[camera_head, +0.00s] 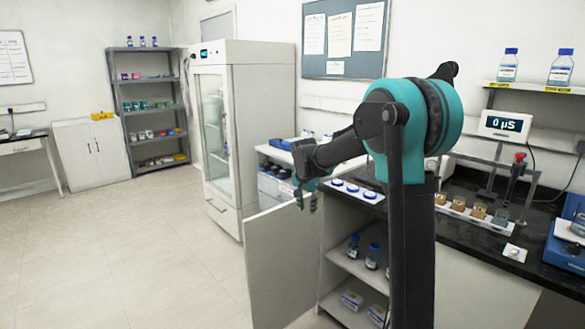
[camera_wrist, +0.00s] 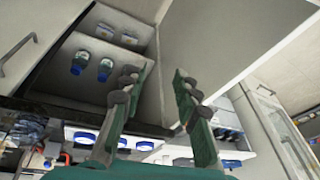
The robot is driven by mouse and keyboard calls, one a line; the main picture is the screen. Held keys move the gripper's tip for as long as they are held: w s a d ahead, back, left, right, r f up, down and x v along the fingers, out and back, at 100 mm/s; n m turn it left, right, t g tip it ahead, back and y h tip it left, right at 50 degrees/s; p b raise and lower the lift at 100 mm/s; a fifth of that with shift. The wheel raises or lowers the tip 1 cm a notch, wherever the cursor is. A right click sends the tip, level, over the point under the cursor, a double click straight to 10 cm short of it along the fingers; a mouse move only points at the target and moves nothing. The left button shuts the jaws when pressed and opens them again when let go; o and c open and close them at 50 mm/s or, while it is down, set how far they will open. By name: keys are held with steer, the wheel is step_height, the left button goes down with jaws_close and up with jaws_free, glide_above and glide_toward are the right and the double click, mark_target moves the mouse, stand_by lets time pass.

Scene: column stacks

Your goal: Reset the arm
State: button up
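My arm reaches left in the head view, with my gripper (camera_head: 307,197) pointing down at the top corner of the open cabinet door (camera_head: 278,262). In the wrist view the two fingers of my gripper (camera_wrist: 164,72) stand apart, with no object held between them. The door (camera_wrist: 225,35) fills the upper right there, behind the right finger; I cannot tell whether a finger touches it. The open cabinet (camera_wrist: 85,48) shows at the upper left of the wrist view, with blue-capped bottles (camera_wrist: 104,68) and small boxes inside. The wrist picture looks upside down.
A white tray with blue-capped jars (camera_head: 352,188) lies by the arm. A glass-door fridge (camera_head: 226,130) stands behind. The floor at left is clear.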

steer(key=s+d+f+n+t, duration=0.2)
steer(key=s+d+n, duration=0.1)
steer(key=s+d, duration=0.55)
steer(key=s+d+f+n+t, duration=0.1)
steer(key=s+d+f+n, duration=0.3)
steer(key=s, duration=0.8)
steer(key=s+f+g, duration=0.1)
steer(key=s+f, duration=0.2)
steer(key=s, duration=0.4)
steer(key=s+d+f+g, duration=0.1)
steer(key=s+f, duration=0.2)
steer(key=s, duration=0.4)
steer(key=shift+s+d+f+y, duration=0.2)
steer(key=shift+s+f+y, duration=0.1)
steer(key=shift+s+y, duration=0.1)
